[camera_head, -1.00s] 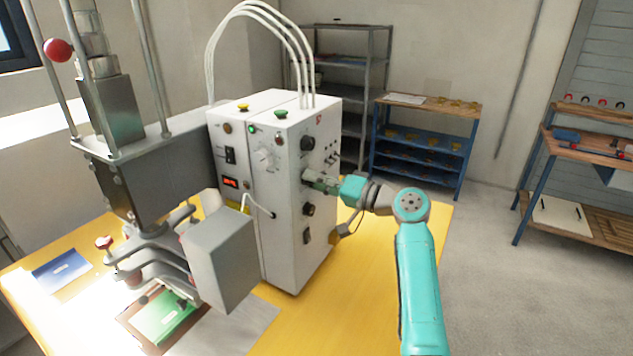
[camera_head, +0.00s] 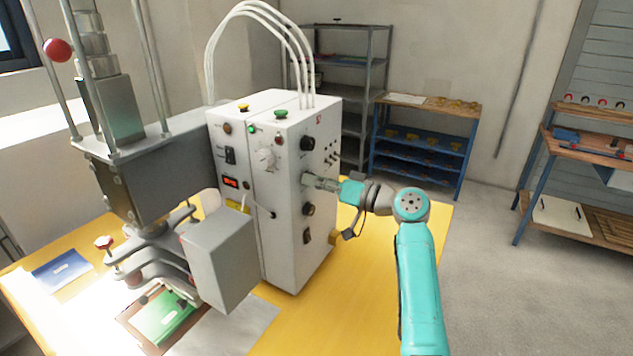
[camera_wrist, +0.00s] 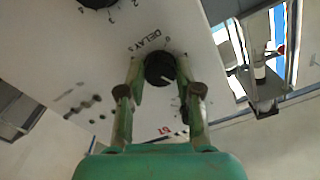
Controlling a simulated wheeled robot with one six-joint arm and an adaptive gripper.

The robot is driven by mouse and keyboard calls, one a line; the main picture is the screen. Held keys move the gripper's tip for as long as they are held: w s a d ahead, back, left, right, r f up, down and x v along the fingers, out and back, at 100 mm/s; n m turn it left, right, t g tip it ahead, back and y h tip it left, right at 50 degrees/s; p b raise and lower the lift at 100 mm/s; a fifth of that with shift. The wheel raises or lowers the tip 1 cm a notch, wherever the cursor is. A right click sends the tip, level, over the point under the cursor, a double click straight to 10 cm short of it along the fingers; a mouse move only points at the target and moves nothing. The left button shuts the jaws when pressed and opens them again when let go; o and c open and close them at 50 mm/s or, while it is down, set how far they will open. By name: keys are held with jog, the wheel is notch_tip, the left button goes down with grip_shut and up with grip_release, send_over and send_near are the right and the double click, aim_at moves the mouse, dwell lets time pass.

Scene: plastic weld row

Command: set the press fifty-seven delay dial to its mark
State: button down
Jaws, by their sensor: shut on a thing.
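The delay dial (camera_wrist: 159,68) is a round black knob on a white panel, with "DELAY" printed beside it in the wrist view. Printed scale figures partly show around it, and a red number stands on the panel nearby. A pale line shows on the knob, but its exact setting is hard to read. My gripper (camera_wrist: 160,72) has one finger on each side of the knob and is shut on it. In the head view my gripper (camera_head: 312,181) reaches the right side of the white control box (camera_head: 285,225) and hides the dial.
Other black knobs sit above (camera_head: 307,143) and below (camera_head: 308,209) my gripper on the same panel. The press (camera_head: 165,185) stands left of the box on the yellow table (camera_head: 345,275).

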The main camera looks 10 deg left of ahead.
jog(key=shift+f, duration=0.1)
jog(key=c, duration=0.8)
grip_release()
jog(key=v, duration=1.2)
